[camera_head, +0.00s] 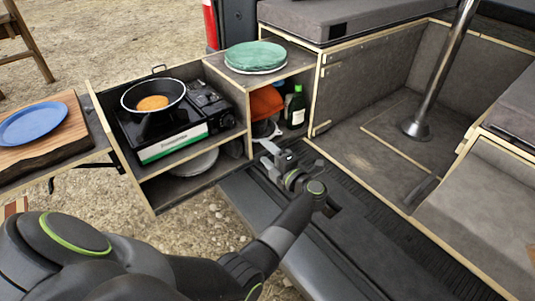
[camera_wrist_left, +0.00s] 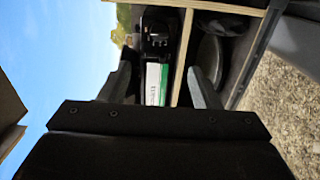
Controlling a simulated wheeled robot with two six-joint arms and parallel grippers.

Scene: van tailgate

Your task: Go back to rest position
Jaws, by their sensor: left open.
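My left gripper (camera_head: 274,160) is in front of the lower right shelf of the kitchen box, near the van's rear sill. Its fingers are apart with nothing between them, as the left wrist view (camera_wrist_left: 160,88) also shows. The left arm comes in from the bottom left and reaches across to the sill. My right gripper is not in view.
The kitchen box holds a gas stove (camera_head: 180,120) with a pan (camera_head: 132,96) on it. Green plates (camera_head: 256,55) lie on top, and a dark bottle (camera_head: 297,106) stands on a shelf. A blue plate (camera_head: 32,123) rests on a wooden board (camera_head: 77,140) at left. The van floor (camera_head: 385,135) is clear around a metal post (camera_head: 440,75).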

